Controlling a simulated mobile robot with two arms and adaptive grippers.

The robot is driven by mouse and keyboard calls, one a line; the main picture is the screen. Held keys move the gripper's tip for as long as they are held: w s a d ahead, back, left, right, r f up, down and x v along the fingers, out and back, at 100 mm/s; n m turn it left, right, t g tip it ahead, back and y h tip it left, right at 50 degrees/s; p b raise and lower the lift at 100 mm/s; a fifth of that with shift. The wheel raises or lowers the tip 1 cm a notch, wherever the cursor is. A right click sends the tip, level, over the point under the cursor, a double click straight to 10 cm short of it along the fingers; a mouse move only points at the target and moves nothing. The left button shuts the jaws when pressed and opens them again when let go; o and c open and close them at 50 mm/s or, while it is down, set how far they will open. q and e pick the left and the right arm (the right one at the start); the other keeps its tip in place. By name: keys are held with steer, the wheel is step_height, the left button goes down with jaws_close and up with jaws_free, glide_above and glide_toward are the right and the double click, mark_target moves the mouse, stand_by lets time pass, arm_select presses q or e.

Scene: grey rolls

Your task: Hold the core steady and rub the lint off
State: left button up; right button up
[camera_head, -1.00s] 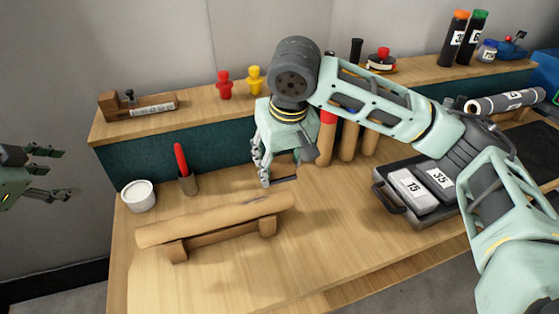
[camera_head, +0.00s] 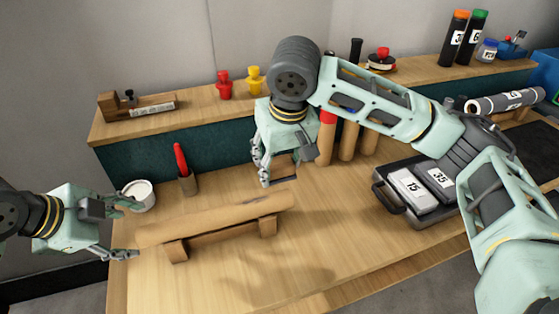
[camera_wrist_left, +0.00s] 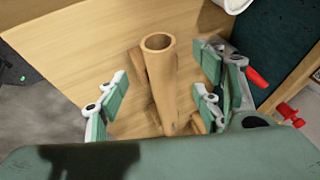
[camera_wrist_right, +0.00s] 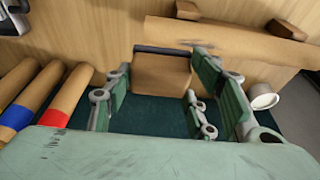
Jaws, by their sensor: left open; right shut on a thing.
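The core, a brown cardboard tube (camera_head: 215,217), lies across a wooden cradle (camera_head: 177,252) on the bench. My left gripper (camera_head: 134,228) is open and empty just off the tube's left end. In the left wrist view the tube's hollow end (camera_wrist_left: 158,42) shows between the spread fingers, apart from them. My right gripper (camera_head: 279,172) is shut on a brown block with a dark edge (camera_wrist_right: 162,74), above the bench behind the tube's right end. The block is apart from the tube in the head view.
A white cup (camera_head: 139,196) and a holder with a red-handled tool (camera_head: 181,160) stand behind the tube's left part. A dark tray (camera_head: 395,208) with numbered blocks is at right. The bench front is clear.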

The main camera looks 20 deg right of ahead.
mark_target(144, 233)
arm_select(q)
steer(key=shift+x, duration=3.45)
steer(key=c, duration=1.3)
